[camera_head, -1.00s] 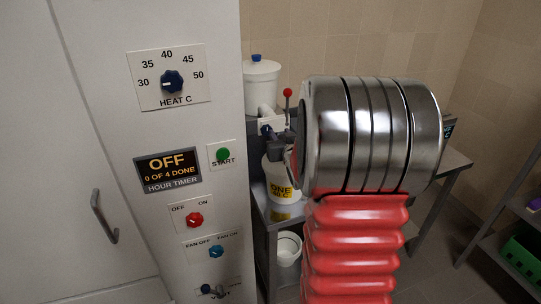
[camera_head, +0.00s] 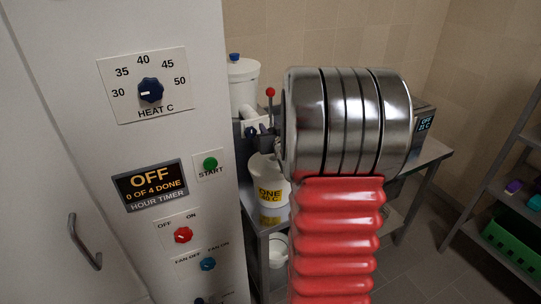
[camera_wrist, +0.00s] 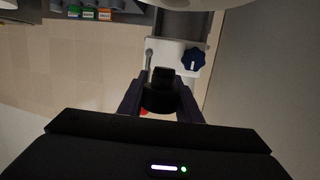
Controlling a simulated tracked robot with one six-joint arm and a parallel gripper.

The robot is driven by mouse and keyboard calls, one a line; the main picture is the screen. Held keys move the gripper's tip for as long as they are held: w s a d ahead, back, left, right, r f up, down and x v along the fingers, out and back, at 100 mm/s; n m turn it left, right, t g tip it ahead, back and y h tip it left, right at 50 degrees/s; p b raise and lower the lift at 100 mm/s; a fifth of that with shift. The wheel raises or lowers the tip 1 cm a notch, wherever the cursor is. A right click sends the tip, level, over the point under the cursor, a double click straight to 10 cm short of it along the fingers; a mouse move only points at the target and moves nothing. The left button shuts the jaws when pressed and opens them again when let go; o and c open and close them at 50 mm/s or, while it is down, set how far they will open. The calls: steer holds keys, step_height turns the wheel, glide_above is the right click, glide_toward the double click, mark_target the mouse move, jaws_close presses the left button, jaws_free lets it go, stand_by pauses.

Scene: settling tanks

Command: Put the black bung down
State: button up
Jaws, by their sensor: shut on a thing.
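In the wrist view the black bung (camera_wrist: 160,92) sits between the two dark fingers of my gripper (camera_wrist: 160,104), which is shut on it. In the head view the gripper (camera_head: 262,138) is small and partly hidden behind the steel drum of my arm. The bung cannot be made out in the head view. Behind the gripper, a white container labelled ONE (camera_head: 268,185) stands on a steel bench (camera_head: 262,226). I cannot tell whether the bung touches anything beyond the fingers.
A white control cabinet (camera_head: 120,240) with knobs, a green start button and an OFF timer fills the left. A white lidded tank (camera_head: 243,85) stands at the back. A red-knobbed lever (camera_head: 270,93) is close to the gripper. A shelf with a green crate (camera_head: 512,248) is at right.

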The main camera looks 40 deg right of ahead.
steer(key=shift+f, duration=2.2)
steer(key=shift+f, duration=0.1)
steer(key=shift+f, duration=1.8)
steer(key=o, duration=1)
steer(key=shift+f, duration=0.1)
steer(key=shift+s+a+r, duration=0.25)
steer(key=shift+s, duration=0.25)
steer(key=v, duration=1.1)
